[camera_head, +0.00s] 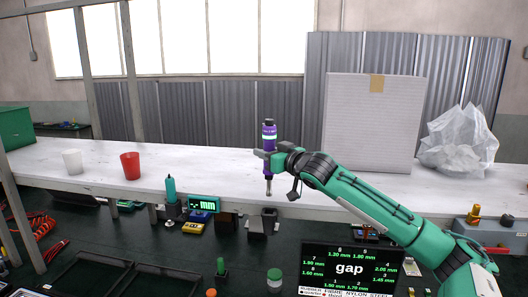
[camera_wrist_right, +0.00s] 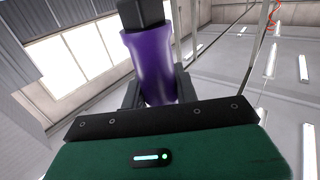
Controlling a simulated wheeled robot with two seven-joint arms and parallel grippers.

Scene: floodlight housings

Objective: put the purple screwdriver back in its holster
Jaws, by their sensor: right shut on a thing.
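The purple screwdriver (camera_head: 269,136) is upright, tip down, with a white-green band and a dark cap. My right gripper (camera_head: 267,154) is shut around its purple body. In the right wrist view the purple body (camera_wrist_right: 155,62) stands between the two dark fingers of the gripper (camera_wrist_right: 158,92). The silver shaft hangs down, its tip above a dark grey holster (camera_head: 261,226) at the table's front edge. The tip looks apart from the holster, though the depth is hard to judge. My left gripper is not in view.
A teal tool (camera_head: 171,188) stands in a holder left of a green display (camera_head: 204,203). A red cup (camera_head: 130,166) and a white cup (camera_head: 73,161) stand on the white table (camera_head: 215,168). A large box (camera_head: 372,125) and crumpled plastic (camera_head: 458,142) stand at right.

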